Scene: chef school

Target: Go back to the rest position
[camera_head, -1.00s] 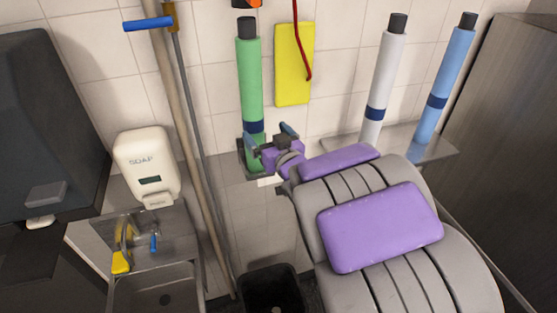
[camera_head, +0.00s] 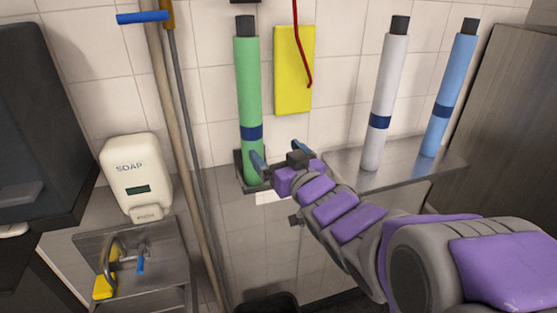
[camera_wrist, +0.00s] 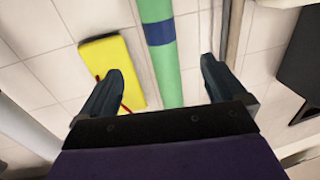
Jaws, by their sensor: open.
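My gripper (camera_head: 279,158) is open and empty at the end of my purple and grey arm. It is close to the lower part of a green cylinder (camera_head: 249,95) with a dark blue band, which stands upright in a small dark holder by the tiled wall. In the head view one finger overlaps the cylinder's lower end; I cannot tell if they touch. In the wrist view the two fingers (camera_wrist: 158,90) are spread wide, with the green cylinder (camera_wrist: 165,70) showing beyond and between them.
A white cylinder (camera_head: 384,105) and a blue cylinder (camera_head: 447,95) stand on a metal shelf (camera_head: 400,178) at right. A yellow board (camera_head: 293,85) hangs on the wall. At left are a soap dispenser (camera_head: 136,178), a sink (camera_head: 165,265) and long poles (camera_head: 180,120).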

